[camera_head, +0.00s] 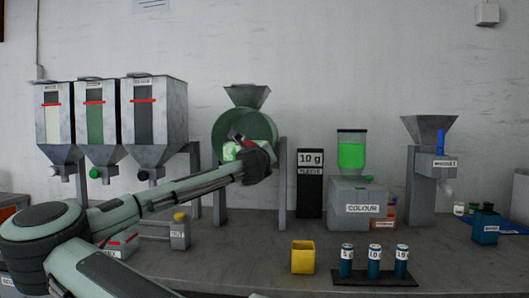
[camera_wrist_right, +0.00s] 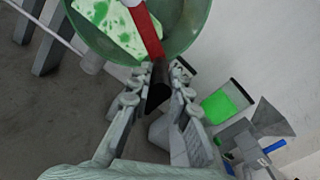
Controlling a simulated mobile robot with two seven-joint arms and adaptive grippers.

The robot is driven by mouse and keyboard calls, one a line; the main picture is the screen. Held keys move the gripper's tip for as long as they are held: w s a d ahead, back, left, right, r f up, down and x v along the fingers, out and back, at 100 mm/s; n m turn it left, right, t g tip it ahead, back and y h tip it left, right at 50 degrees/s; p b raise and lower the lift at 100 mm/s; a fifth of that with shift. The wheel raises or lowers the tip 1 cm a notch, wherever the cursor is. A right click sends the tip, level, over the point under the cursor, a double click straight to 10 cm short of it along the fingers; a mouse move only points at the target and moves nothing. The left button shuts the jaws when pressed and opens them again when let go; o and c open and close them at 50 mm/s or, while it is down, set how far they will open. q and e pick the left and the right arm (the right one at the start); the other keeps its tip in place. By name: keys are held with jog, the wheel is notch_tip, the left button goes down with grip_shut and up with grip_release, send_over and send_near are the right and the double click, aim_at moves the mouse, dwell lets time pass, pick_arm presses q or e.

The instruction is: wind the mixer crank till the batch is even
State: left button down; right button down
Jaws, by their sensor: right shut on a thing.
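The mixer is a green drum (camera_head: 273,127) under a grey funnel (camera_head: 247,95), at the middle back in the head view. The drum (camera_wrist_right: 193,22) also shows in the right wrist view, with a white batch blotched with green (camera_wrist_right: 108,22) inside. A red crank arm (camera_wrist_right: 146,32) crosses the drum mouth and ends in a dark handle (camera_wrist_right: 158,94). My right gripper (camera_wrist_right: 160,75) is shut on this handle, one finger on each side. In the head view my right gripper (camera_head: 262,160) covers part of the drum mouth. My left gripper is out of view.
Three labelled hoppers (camera_head: 154,110) stand on the left. A 10 g display (camera_head: 310,182), a green-topped COLOUR feeder (camera_head: 361,207) and a funnelled machine (camera_head: 418,190) stand on the right. A yellow cup (camera_head: 303,257) and several dark blue cylinders (camera_head: 374,262) are in front.

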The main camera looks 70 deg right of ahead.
jog(key=shift+f, duration=0.1)
dwell(0.4)
jog(key=c, duration=1.4)
grip_release()
jog(key=v, duration=1.2)
